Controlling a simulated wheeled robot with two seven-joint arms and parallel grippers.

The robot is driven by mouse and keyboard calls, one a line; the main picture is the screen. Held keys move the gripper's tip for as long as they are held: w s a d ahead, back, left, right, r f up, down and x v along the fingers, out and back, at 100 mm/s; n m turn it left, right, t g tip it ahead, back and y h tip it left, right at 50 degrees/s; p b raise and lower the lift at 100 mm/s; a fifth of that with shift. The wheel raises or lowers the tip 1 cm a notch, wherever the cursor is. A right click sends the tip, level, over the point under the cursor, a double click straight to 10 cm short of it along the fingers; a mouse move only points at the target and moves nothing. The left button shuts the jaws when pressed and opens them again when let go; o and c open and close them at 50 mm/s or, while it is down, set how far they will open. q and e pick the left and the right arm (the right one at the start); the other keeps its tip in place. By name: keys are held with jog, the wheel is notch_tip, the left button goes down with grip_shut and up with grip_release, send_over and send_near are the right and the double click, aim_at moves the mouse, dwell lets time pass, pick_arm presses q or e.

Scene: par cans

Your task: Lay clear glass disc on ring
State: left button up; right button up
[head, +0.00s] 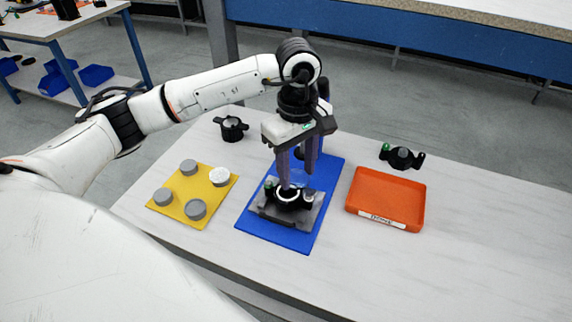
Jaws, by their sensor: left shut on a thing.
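My left gripper (298,180) points down over the blue mat (262,232), with its two purple-grey fingers shut on the clear glass disc (297,178), which shows only as a faint pale patch. Right below is a black part with a pale ring (288,195) on top, seated in a grey fixture (275,212) on the mat. The disc is at or just above the ring; I cannot tell whether they touch. The fingers hide part of the disc and the back of the fixture. My right gripper is not in view.
A yellow mat (180,208) at left carries several grey round pieces and a white one (220,176). An orange tray (385,190) labelled DONE stands empty at right. Black parts stand behind, at left (231,128) and right (402,157). The table's right side is clear.

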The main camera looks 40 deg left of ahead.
pick_arm(q)
jog(key=shift+w+a+f+n+b, duration=0.45)
jog(key=shift+a+f+n, duration=0.2)
jog(key=shift+f+n, duration=0.45)
jog(key=shift+w+a+f+n+b, duration=0.3)
jog(key=shift+a+f+n+b, duration=0.3)
jog(key=shift+f+n, duration=0.5)
jog(key=shift+w+a+f+n+b, duration=0.4)
jog(key=shift+a+f+n, duration=0.35)
jog(key=shift+f, duration=0.55)
jog(key=shift+f+b, duration=0.5)
jog(key=shift+f, duration=0.4)
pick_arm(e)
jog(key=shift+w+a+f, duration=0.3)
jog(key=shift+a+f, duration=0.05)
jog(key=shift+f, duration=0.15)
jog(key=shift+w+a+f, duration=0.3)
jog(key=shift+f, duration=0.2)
pick_arm(q)
jog(key=shift+d+f+b, duration=0.1)
jog(key=shift+f+b, duration=0.1)
jog(key=shift+b, duration=0.15)
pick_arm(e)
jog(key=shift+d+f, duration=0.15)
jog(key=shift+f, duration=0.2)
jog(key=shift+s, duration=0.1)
pick_arm(q)
jog(key=o, duration=0.8)
jog(key=shift+o, duration=0.2)
